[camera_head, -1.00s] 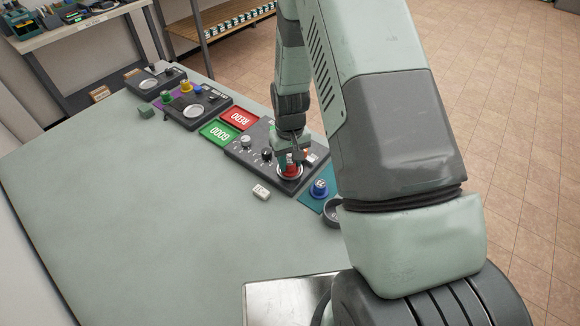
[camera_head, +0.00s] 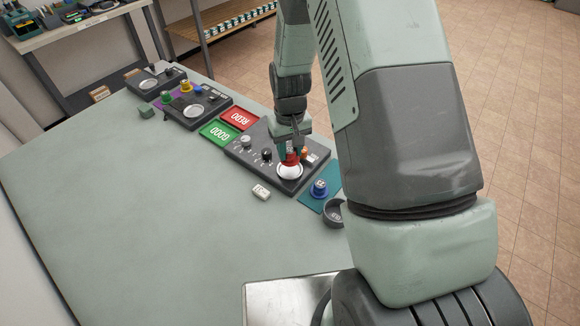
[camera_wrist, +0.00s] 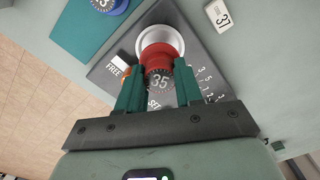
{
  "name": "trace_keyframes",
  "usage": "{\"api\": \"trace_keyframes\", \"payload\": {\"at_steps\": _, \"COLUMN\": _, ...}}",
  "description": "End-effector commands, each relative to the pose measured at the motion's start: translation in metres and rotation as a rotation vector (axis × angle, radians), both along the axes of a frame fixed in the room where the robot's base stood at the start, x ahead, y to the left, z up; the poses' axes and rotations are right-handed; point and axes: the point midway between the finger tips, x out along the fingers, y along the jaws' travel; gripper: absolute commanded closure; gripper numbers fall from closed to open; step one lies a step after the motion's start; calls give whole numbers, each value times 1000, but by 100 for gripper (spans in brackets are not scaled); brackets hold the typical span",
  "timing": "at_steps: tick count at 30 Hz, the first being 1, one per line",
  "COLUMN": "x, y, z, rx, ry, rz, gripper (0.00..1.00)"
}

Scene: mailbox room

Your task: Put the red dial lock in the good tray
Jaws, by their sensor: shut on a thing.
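The red dial lock (camera_wrist: 160,62) is between the fingers of my gripper (camera_wrist: 158,88) in the wrist view; its top reads 35. In the head view the red lock (camera_head: 291,158) shows under my gripper (camera_head: 290,150), over the white round seat (camera_head: 289,171) of the dark panel (camera_head: 250,158). The lock appears lifted a little off the seat. The green good tray (camera_head: 219,131) lies left of the panel and looks empty.
A red REDO tray (camera_head: 240,118) lies beside the good tray. A blue dial lock (camera_head: 319,187) stands on a teal mat (camera_head: 312,200), near a grey round cup (camera_head: 333,212). A white number tag (camera_head: 261,192) lies in front of the panel. The table front is clear.

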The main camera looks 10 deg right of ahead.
Motion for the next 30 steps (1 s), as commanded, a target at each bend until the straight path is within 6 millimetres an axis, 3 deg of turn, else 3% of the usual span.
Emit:
{"api": "trace_keyframes", "payload": {"at_steps": 11, "x": 7, "y": 4, "z": -1, "rx": 0, "ry": -1, "rz": 1, "gripper": 100}}
{"api": "trace_keyframes", "payload": {"at_steps": 17, "x": 54, "y": 30, "z": -8, "rx": 0, "ry": -3, "rz": 5, "gripper": 100}}
{"api": "trace_keyframes", "payload": {"at_steps": 24, "x": 123, "y": 83, "z": -14, "rx": -1, "ry": -1, "rz": 5, "gripper": 100}}
{"api": "trace_keyframes", "payload": {"at_steps": 30, "x": 160, "y": 130, "z": -14, "rx": -1, "ry": -1, "rz": 5, "gripper": 100}}
